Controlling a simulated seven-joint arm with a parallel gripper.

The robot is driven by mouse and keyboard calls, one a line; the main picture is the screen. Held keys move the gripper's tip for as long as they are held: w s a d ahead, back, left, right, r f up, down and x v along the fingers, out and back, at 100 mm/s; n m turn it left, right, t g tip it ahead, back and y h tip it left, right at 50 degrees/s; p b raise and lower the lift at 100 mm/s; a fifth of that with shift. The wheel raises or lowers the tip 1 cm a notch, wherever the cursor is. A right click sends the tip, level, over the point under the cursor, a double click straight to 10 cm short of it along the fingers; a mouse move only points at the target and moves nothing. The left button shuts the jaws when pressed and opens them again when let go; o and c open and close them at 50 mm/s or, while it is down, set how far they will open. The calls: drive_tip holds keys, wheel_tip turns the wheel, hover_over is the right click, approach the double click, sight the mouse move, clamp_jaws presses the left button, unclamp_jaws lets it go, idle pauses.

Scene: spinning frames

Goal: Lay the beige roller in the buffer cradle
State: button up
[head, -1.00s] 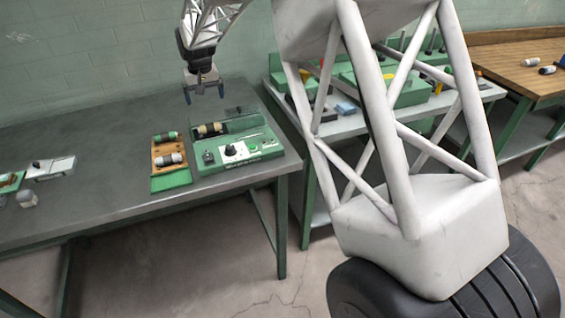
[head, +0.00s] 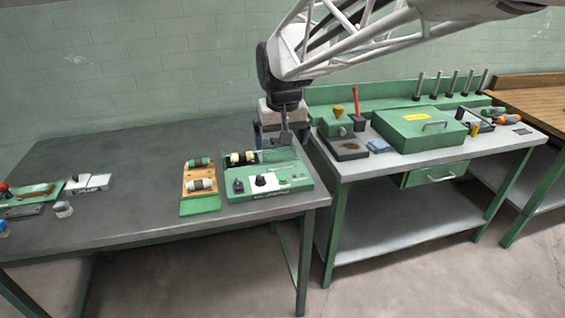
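A beige roller with dark bands (head: 243,157) lies in the rear left part of the green machine (head: 268,193) on the grey table. To its left is a wooden tray (head: 187,190) holding a green-and-dark roller (head: 200,162) and a whitish roller with dark bands (head: 201,184). I cannot tell which of these holders is the buffer cradle. My gripper (head: 281,138) points down above the rear right of the machine, right of the beige roller. Its blue fingers stand apart, and I see no roller between them. A grey part shows between the fingers, too small to identify.
The machine's front panel carries a black knob (head: 260,181). A second bench on the right holds a green case (head: 418,130), a dark tray (head: 343,148) and upright pegs (head: 418,86). The grey table's middle (head: 125,165) is clear; small items lie at its far left.

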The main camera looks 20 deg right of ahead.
drive_tip(key=s+d+f, duration=0.1)
drive_tip(key=s+f, duration=0.1)
drive_tip(key=s, duration=1)
drive_tip(key=s+d+f, duration=0.1)
drive_tip(key=s+f, duration=0.1)
drive_tip(key=s, duration=1)
drive_tip(key=shift+s+d, duration=0.15)
drive_tip(key=shift+d, duration=0.1)
